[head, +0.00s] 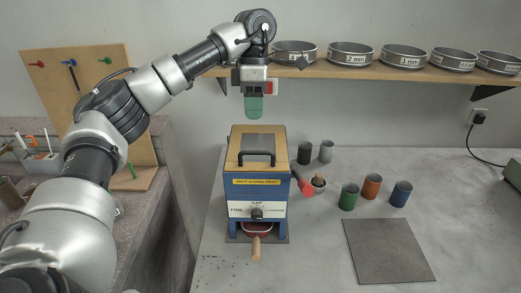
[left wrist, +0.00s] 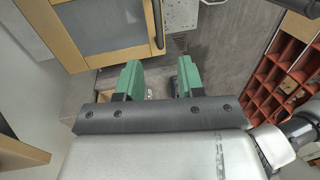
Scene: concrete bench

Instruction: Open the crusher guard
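The crusher (head: 242,192) is a blue box on the bench, with a white dial plate on its front. Its guard (head: 238,150) lies closed on top, a wood-coloured lid with a grey panel. A black bar handle (head: 257,154) stands near the guard's front edge. My left gripper (head: 254,109) hangs pointing down above the back of the guard, clear of it. In the left wrist view its green fingers (left wrist: 160,80) are apart with nothing held between them. I cannot make out my right gripper.
A shelf (head: 350,70) with several sieves runs behind. A grey mat (head: 388,250) lies front right. A red tray (head: 257,229) with a wooden handle sits under the crusher.

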